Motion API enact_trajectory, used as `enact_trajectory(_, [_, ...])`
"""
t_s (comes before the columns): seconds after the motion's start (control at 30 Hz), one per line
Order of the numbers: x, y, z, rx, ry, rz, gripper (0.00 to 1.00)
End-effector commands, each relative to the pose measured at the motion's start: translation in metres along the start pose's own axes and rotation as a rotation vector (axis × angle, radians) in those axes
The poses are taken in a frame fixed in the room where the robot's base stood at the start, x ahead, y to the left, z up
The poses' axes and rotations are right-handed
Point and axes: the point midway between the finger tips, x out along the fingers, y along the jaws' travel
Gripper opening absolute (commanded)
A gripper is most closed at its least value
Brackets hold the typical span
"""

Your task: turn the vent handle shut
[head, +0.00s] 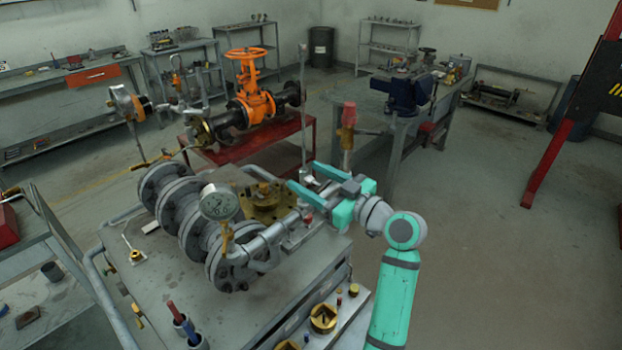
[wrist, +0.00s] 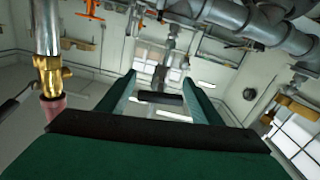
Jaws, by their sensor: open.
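My gripper (head: 305,178) is open, its two teal fingers reaching left over the pipe assembly near a thin upright rod (head: 304,95). In the wrist view my gripper (wrist: 160,82) shows a dark bar (wrist: 160,97) crossing the gap between the fingers; I cannot tell whether it touches them or is the vent handle. A brass valve with a red cap (head: 348,115) and a thin side lever (head: 371,132) stands behind my gripper. It also shows at the left of the wrist view (wrist: 53,78), outside the fingers. No handle is clearly marked as the vent.
A flanged grey pipe (head: 190,215) with a pressure gauge (head: 219,203) lies on the cabinet top. An orange gate valve (head: 252,95) stands on a red stand (head: 245,146) behind. A bench with a blue vise (head: 405,92) stands behind right. Open floor lies to the right.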

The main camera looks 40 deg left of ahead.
Motion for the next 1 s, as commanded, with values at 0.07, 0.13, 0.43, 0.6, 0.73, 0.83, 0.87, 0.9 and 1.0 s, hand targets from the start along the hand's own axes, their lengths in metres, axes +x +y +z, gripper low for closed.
enact_trajectory(0.07, [-0.0001,0.0001,0.0001,0.000,0.000,0.000,0.59])
enact_trajectory(0.13, [-0.0002,0.0001,0.0001,0.000,0.000,0.000,0.47])
enact_trajectory(0.43, [-0.0004,0.0003,0.0002,0.022,0.000,0.001,0.18])
enact_trajectory(0.6, [-0.0004,0.0007,0.0003,0.114,0.000,0.001,0.18])
enact_trajectory(0.73, [-0.0005,0.0008,0.0004,0.143,0.000,0.001,0.18])
enact_trajectory(0.83, [-0.0006,0.0008,0.0005,0.144,0.000,0.001,0.18])
enact_trajectory(0.87, [-0.0006,0.0008,0.0005,0.144,0.000,0.001,0.18])
enact_trajectory(0.9, [-0.0006,0.0008,0.0005,0.144,0.000,0.001,0.18])
enact_trajectory(1.0, [-0.0007,0.0008,0.0005,0.144,0.000,0.001,0.50])
